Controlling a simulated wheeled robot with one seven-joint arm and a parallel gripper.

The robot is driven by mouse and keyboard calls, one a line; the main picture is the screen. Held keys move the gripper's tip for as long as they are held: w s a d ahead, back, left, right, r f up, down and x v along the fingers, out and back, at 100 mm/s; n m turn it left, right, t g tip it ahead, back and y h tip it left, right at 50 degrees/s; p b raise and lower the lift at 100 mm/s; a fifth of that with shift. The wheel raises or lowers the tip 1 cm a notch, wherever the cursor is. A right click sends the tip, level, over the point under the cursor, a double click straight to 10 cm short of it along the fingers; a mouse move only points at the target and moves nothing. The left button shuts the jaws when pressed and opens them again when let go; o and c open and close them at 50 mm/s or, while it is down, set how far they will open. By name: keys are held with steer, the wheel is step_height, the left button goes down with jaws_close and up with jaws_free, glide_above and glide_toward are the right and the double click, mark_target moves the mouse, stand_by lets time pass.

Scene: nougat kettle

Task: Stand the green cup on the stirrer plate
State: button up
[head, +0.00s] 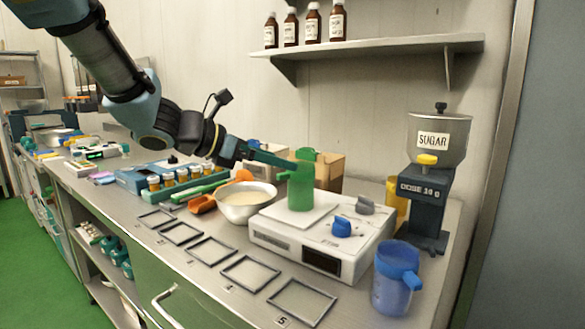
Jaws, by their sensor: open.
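The green cup (301,191) stands upright on the pale top of the stirrer plate (290,221), a white unit with a blue knob and a grey knob on it. The cup's handle points left. My gripper (285,165) reaches in from the left beside the cup's upper part and handle. It is open. Whether a finger touches the cup cannot be told from this view.
A bowl of pale mix (246,204) stands left of the stirrer plate. A blue jug (396,277) is at front right and a sugar dispenser (433,185) at back right. A cardboard box (330,171) is behind. Empty frames (304,302) line the bench's front edge.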

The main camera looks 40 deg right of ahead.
steer(key=w+a+f+m+t+y, duration=0.1)
steer(key=a+f+m+y, duration=0.3)
steer(key=a, duration=1)
steer(key=w+a+f+m+t+y, duration=0.1)
steer(key=a+f+m+y, duration=0.3)
steer(key=a, duration=1)
steer(key=w+a+f+m+t+y, duration=0.1)
steer(key=a+f+m+y, duration=0.4)
steer(key=a+f+m, duration=0.4)
steer(key=a+f, duration=0.2)
steer(key=a, duration=0.3)
steer(key=shift+a+f+m, duration=0.3)
steer(key=shift+f, duration=0.1)
step_height(320, 180, up, 4)
steer(key=p, duration=0.4)
steer(key=shift+r, duration=0.2)
